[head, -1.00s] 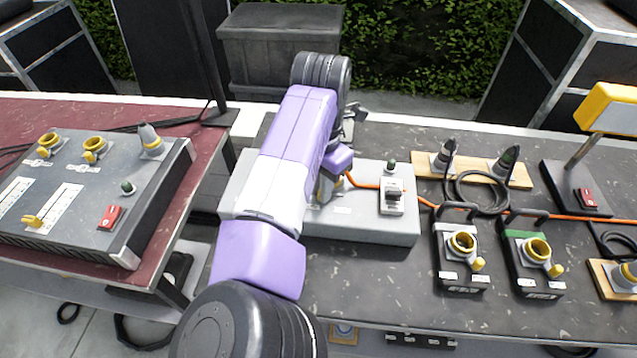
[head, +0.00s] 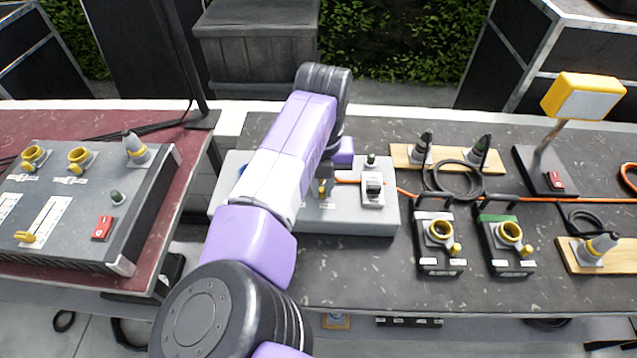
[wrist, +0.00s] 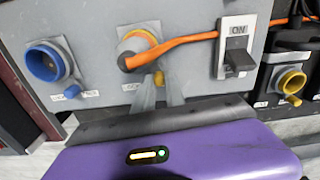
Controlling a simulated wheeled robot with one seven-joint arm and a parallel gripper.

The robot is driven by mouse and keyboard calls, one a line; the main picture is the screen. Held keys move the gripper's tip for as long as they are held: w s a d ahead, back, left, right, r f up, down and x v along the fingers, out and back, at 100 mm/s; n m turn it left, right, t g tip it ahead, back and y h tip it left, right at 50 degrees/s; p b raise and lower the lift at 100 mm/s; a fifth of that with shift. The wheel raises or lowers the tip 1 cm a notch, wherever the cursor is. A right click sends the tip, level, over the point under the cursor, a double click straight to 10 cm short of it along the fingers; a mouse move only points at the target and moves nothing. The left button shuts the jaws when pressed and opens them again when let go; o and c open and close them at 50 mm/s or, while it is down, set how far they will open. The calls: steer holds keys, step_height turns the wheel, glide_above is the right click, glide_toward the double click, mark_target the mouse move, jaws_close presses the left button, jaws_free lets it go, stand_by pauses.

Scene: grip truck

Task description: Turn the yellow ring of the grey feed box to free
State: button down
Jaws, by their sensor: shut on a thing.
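The grey feed box (head: 345,218) lies on the dark table, partly hidden by my arm. In the wrist view its panel (wrist: 90,18) fills the upper part. The yellow ring (wrist: 139,34) sits mid-panel, around a plug with an orange cable (wrist: 185,42). A small yellow lug (wrist: 158,77) sticks out below the ring. My gripper (wrist: 160,83) is shut on this lug, one finger on each side. The ring's markings are mostly hidden by the fingers. In the head view, the fingers are largely hidden behind my arm.
On the same panel, a blue socket (wrist: 46,62) is left of the ring and a black switch (wrist: 238,60) marked ON is right. Two small boxes with yellow rings (head: 438,232) stand right. A grey console (head: 85,220) is on the red table at left.

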mark_target(323, 189)
steer(key=shift+w+d+r, duration=0.1)
steer(key=shift+w, duration=0.05)
stand_by(0.4)
steer(key=c, duration=1.4)
jaws_free()
step_height(323, 189, up, 8)
steer(key=shift+f+b, duration=0.15)
steer(key=shift+b, duration=0.55)
